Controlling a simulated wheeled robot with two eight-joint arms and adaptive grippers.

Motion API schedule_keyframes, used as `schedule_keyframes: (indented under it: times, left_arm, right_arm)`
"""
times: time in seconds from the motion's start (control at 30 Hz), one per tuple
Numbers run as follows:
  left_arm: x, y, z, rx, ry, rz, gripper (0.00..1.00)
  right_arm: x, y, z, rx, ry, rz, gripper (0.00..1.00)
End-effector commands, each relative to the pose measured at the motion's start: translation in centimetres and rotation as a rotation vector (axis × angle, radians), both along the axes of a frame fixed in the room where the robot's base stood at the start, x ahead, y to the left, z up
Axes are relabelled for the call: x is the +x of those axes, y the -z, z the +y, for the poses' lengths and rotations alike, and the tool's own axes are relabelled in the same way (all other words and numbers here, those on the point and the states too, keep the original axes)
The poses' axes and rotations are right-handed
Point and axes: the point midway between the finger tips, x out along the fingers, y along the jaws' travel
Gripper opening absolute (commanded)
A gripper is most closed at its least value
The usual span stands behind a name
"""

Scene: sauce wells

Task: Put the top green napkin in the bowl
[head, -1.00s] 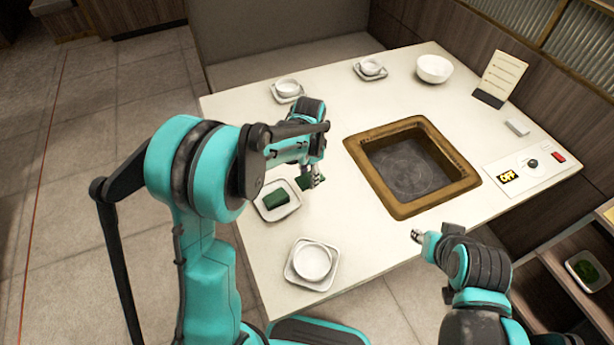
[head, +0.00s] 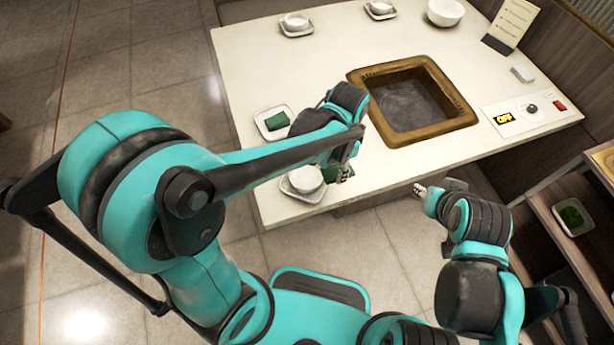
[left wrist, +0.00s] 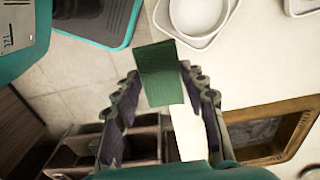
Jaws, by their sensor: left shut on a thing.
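My left gripper (head: 343,170) is shut on a green napkin (left wrist: 158,75), which hangs between its fingers in the left wrist view. In the head view the gripper is at the table's front edge, just right of the nearest white bowl (head: 307,178) on its square plate. Another green napkin (head: 277,121) lies on a white plate (head: 262,126) farther back. My right gripper (head: 419,190) is near the front edge, its jaws too small to judge.
A brown-framed recess (head: 420,138) is set into the white table (head: 262,62). A control panel (head: 532,112) is to its right. Other white bowls stand at the back, including a large one (head: 445,12). Shelves at right hold a tray with green contents (head: 572,215).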

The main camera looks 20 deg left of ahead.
Motion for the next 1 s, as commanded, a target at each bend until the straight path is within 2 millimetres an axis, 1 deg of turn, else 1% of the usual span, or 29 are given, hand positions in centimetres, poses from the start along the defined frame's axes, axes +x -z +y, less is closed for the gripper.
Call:
schedule_keyframes:
  times: [0.03, 0.1, 0.3, 0.43, 0.5, 0.63, 0.8, 0.87, 0.9, 1.0]
  left_arm:
    - [0.5, 1.0, 1.2, 0.000, -0.008, 0.000, 0.27]
    - [1.1, 2.1, 2.7, 0.000, -0.009, 0.000, 0.27]
    - [2.7, 4.9, 7.1, 0.000, -0.007, 0.000, 0.27]
    - [3.4, 5.9, 8.9, 0.000, -0.004, 0.000, 0.27]
    - [3.6, 6.1, 9.4, 0.000, -0.003, 0.000, 0.27]
    - [3.7, 6.8, 9.6, 0.000, -0.001, 0.000, 0.27]
    - [3.7, 9.4, 9.6, 0.000, -0.001, 0.000, 0.27]
    - [3.7, 10.1, 9.6, 0.000, -0.001, 0.000, 0.27]
    - [3.7, 10.4, 9.6, 0.000, -0.001, 0.000, 0.27]
    - [3.7, 10.2, 9.6, 0.000, -0.001, 0.000, 0.27]
  right_arm:
    - [0.0, 0.7, 0.0, 0.000, 0.000, 0.000, 0.36]
    - [0.0, 1.3, 0.0, 0.000, 0.000, 0.000, 0.36]
    - [0.0, 2.9, 0.0, 0.000, 0.000, 0.000, 0.36]
    - [0.0, 3.5, 0.0, 0.000, 0.000, 0.000, 0.36]
    - [0.0, 3.6, 0.0, 0.000, 0.000, 0.000, 0.36]
    - [0.0, 3.9, 0.0, 0.000, 0.000, 0.000, 0.36]
    - [0.0, 5.3, 0.0, 0.000, 0.000, 0.000, 0.36]
    - [0.0, 5.7, 0.0, 0.000, 0.000, 0.000, 0.36]
    - [0.0, 5.7, 0.0, 0.000, 0.000, 0.000, 0.36]
    - [0.0, 5.6, 0.0, 0.000, 0.000, 0.000, 0.36]
